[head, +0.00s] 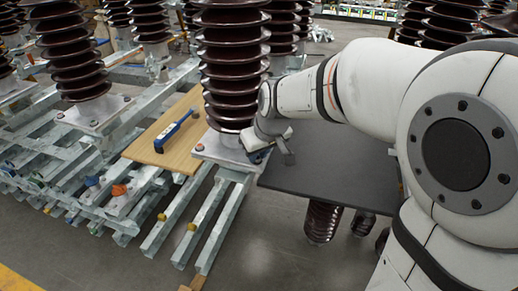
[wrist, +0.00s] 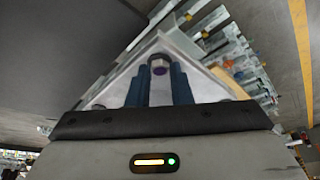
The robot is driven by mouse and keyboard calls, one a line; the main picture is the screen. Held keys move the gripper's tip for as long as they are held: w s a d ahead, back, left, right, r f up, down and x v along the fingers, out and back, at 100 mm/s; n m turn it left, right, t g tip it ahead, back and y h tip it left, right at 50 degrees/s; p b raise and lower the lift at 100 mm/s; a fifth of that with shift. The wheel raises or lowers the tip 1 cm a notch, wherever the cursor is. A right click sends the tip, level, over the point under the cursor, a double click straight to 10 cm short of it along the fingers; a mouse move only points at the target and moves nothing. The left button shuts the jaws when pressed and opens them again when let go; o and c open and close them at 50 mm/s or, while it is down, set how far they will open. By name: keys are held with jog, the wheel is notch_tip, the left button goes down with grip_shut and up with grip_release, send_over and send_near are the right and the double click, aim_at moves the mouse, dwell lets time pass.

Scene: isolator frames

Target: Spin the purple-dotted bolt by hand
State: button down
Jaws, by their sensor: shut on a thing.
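In the wrist view, the purple-dotted bolt (wrist: 159,70) stands at a corner of the pale metal base plate (wrist: 112,93). The blue fingers of my gripper (wrist: 160,84) are closed on either side of it. In the head view, my gripper (head: 259,153) is low at the right corner of the base plate (head: 222,149), under the brown ribbed insulator (head: 233,62). The bolt is hidden behind my gripper there.
A blue-handled tool (head: 175,131) lies on a wooden board (head: 150,148) to the left. A dark grey tabletop (head: 325,172) lies close at the right. Metal rails (head: 205,212) run below the plate, and other insulators (head: 67,50) stand around.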

jog(key=m, duration=0.1)
jog(key=m+h, duration=0.1)
jog(key=m, duration=0.2)
jog(key=shift+a+t+h, duration=0.25)
jog(key=shift+t+h, duration=0.05)
jog(key=shift+h, duration=0.1)
jog(key=shift+a+m+h+b, duration=0.15)
jog(key=shift+m+h+b, duration=0.55)
jog(key=shift+m+b, duration=1.05)
jog(key=shift+m+p, duration=0.35)
jog(key=shift+m, duration=0.2)
jog(key=c, duration=1.3)
grip_release()
jog(key=p+v, duration=0.1)
jog(key=v, duration=0.6)
jog(key=shift+r, duration=0.4)
jog(key=shift+s, duration=0.15)
